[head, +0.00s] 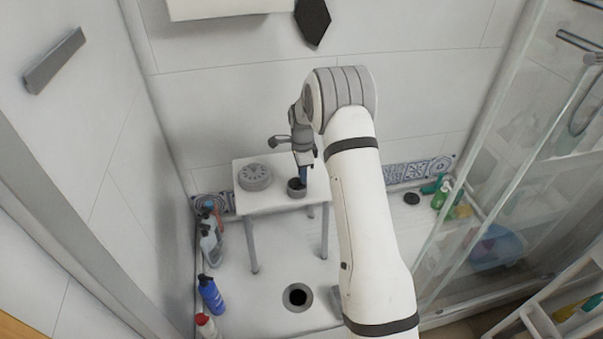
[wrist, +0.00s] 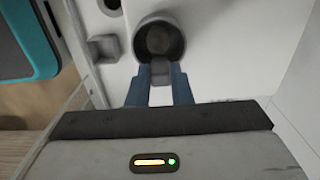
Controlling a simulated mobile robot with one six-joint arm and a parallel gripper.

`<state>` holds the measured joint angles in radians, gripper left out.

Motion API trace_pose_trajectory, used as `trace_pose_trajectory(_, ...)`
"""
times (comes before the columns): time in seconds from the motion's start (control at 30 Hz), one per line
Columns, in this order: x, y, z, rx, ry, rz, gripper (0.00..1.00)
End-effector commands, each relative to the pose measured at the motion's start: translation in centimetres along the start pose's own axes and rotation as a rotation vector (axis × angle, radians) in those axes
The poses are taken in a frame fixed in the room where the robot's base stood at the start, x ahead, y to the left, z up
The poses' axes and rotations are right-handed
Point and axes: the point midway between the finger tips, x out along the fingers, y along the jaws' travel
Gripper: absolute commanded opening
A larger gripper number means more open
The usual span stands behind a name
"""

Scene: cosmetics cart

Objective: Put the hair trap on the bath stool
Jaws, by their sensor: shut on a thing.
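The hair trap (head: 297,189) looks like a small dark grey cup with a dark hollow, at the right part of the stool top. In the wrist view the hair trap (wrist: 160,40) shows as a round grey ring in front of the fingers. My gripper (head: 301,176) points down with blue fingers shut on its near side; the fingers also show in the wrist view (wrist: 160,80). The bath stool (head: 270,202) is white with grey legs. I cannot tell whether the hair trap touches its top.
A round grey slotted piece (head: 254,177) lies on the stool's left part. Several bottles, one blue (head: 211,295), line the left wall. An open dark drain (head: 297,296) is in the floor in front. A glass screen (head: 480,170) stands at right.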

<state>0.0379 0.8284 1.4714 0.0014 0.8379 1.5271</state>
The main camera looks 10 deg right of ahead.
Motion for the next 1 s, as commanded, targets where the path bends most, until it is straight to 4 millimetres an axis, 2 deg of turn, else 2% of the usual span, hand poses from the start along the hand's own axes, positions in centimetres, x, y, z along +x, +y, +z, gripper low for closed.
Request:
trace_pose_trajectory(0.27, 0.2, 0.0, 0.0, 0.000, 0.000, 0.000, 0.00)
trace_pose_trajectory(0.3, 0.2, 0.0, -0.1, 0.000, 0.000, 0.000, 0.21)
trace_pose_trajectory(0.53, 0.1, 0.0, -0.1, 0.001, 0.000, 0.000, 0.40)
trace_pose_trajectory(0.83, -0.2, 0.0, -0.1, 0.001, 0.000, -0.001, 0.41)
trace_pose_trajectory(1.0, -2.5, -0.1, -0.1, 0.001, 0.000, -0.003, 0.41)
